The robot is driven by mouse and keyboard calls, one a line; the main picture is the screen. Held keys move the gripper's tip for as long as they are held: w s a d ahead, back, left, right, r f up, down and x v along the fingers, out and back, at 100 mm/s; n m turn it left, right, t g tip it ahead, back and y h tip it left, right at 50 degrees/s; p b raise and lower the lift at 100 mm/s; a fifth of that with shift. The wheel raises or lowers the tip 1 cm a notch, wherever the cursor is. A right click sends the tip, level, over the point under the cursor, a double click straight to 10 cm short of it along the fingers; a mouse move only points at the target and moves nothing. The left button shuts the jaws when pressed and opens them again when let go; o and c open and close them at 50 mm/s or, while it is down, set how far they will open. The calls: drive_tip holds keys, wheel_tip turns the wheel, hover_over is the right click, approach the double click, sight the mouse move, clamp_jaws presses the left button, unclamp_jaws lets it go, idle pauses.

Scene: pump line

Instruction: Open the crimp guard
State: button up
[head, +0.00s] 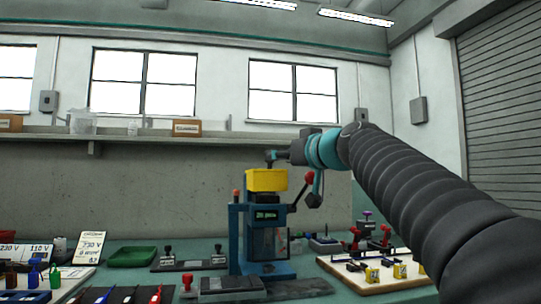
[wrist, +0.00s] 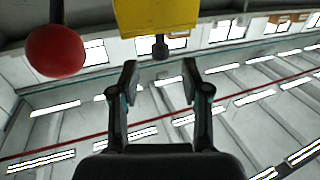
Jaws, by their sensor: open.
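The press (head: 237,240) is blue and stands upright on the bench. A yellow box-like cover (head: 266,181), apparently the crimp guard, sits at its top. A small dark knob (head: 271,156) stands up from the cover. In the wrist view, which looks upside down, the yellow cover (wrist: 155,14) is at the top edge and its dark knob (wrist: 160,47) points between my fingers. My gripper (wrist: 160,82) is open and empty, with the knob apart from both fingertips. In the head view my gripper is beside the knob, and its fingers are too small to make out.
A lever with a red ball (head: 309,178) rises at the press's right; the ball (wrist: 55,50) is close on the left in the wrist view. A green tray (head: 132,257), tools and a board with red-handled parts (head: 345,278) crowd the bench. The air above the press's left is clear.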

sight(265, 174)
drive_tip(key=p+x, duration=0.1)
drive_tip(key=x, duration=0.4)
drive_tip(key=shift+w+a, duration=0.25)
drive_tip(key=shift+w, duration=0.05)
clamp_jaws()
